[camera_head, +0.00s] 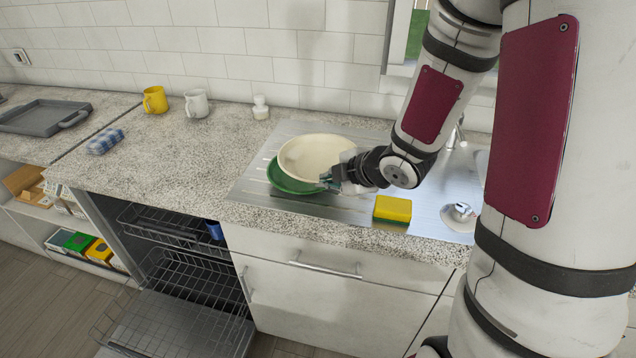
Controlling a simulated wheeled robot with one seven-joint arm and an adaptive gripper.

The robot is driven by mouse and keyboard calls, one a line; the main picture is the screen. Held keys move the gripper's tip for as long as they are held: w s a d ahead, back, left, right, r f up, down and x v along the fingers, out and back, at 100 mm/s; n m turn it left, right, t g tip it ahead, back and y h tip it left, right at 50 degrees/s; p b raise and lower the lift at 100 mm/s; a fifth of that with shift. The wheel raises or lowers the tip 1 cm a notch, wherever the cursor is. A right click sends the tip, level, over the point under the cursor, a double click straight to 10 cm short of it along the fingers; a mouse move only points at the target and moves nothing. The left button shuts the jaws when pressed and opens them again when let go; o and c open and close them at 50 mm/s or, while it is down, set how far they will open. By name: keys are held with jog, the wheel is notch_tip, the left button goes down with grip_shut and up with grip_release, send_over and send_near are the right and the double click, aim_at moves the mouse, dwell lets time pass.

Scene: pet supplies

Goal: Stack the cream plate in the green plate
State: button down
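The cream plate (311,152) is at the metal drainer beside the sink, above the green plate (287,179) and slightly offset to its upper right. The green plate's left and front rim shows below it. I cannot tell whether the two touch. My gripper (329,180) is at the right front edge of the plates, its fingertips at the cream plate's rim. The fingers are small and partly hidden, so I cannot tell whether they are shut on the rim.
A yellow sponge (393,208) lies right of the plates. Yellow (155,100) and white (196,104) mugs and a small white bottle (261,108) stand along the wall. The dishwasher (180,290) is open below.

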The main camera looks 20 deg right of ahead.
aim_at(313, 170)
jog(key=w, duration=0.4)
jog(key=shift+w+d+f, duration=0.15)
jog(key=shift+w+d, duration=0.05)
jog(key=shift+w, duration=0.2)
jog(key=shift+f, duration=1.75)
jog(key=shift+w+f, duration=0.1)
jog(key=shift+f, duration=0.25)
jog(key=c, duration=2.3)
grip_release()
jog(key=shift+f, duration=0.1)
jog(key=o, duration=0.5)
jog(key=shift+c, duration=0.2)
jog(key=shift+o, duration=0.2)
